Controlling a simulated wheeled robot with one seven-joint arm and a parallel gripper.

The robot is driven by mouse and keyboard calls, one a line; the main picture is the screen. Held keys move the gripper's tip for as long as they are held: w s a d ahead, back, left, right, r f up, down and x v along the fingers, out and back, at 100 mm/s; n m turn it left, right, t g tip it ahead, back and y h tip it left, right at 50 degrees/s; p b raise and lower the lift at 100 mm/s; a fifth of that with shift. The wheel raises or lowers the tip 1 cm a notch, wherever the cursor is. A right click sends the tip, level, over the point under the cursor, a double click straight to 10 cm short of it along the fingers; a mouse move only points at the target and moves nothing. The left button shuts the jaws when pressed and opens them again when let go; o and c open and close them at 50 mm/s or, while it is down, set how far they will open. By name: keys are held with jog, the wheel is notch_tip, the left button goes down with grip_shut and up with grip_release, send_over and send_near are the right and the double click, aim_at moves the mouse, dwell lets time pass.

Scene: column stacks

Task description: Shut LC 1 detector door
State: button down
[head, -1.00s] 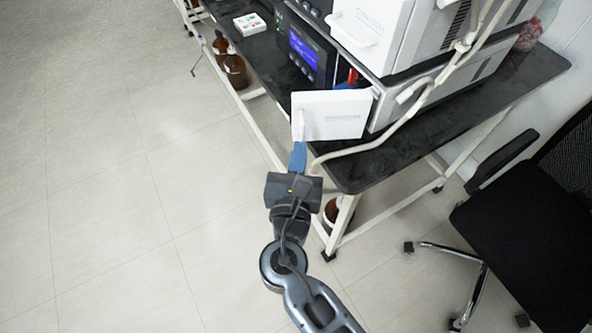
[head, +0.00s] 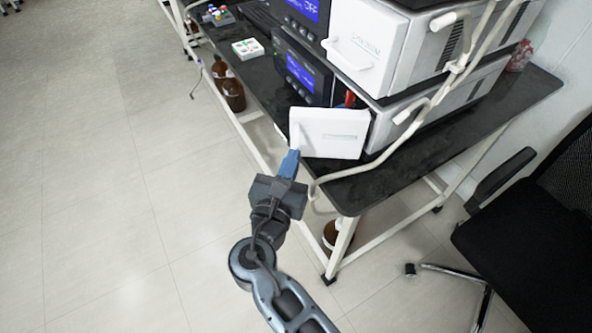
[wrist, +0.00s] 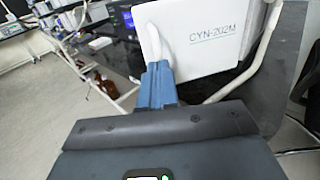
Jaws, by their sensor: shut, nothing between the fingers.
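The white detector door (head: 328,133) stands open at an angle, out from the lower instrument at the bench's front corner. In the wrist view the door (wrist: 205,38) carries the lettering CYN-202M and a white handle (wrist: 162,45) near its left edge. My gripper (head: 290,157) has blue fingers, which are shut and empty. The fingertips are at the lower left of the door's outer face; in the wrist view the fingers (wrist: 158,82) are just below the handle. I cannot tell whether they touch it.
An upper white instrument (head: 368,50) with its own closed, handled door stands above. Blue-screen modules (head: 302,70) are to the left. A pale hose (head: 350,172) hangs in front of the bench. A black chair (head: 530,220) stands at right; floor at left is clear.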

jog(key=w+m+g+h+b, duration=0.5)
jog(key=w+m+h+b, duration=0.2)
jog(key=w, duration=0.8)
jog(key=shift+w+d+h+b, duration=0.2)
jog(key=shift+d+h+b, duration=0.25)
jog(key=shift+h+b, duration=0.55)
jog(key=shift+w+d+r, duration=0.1)
jog(key=shift+w+d, duration=0.05)
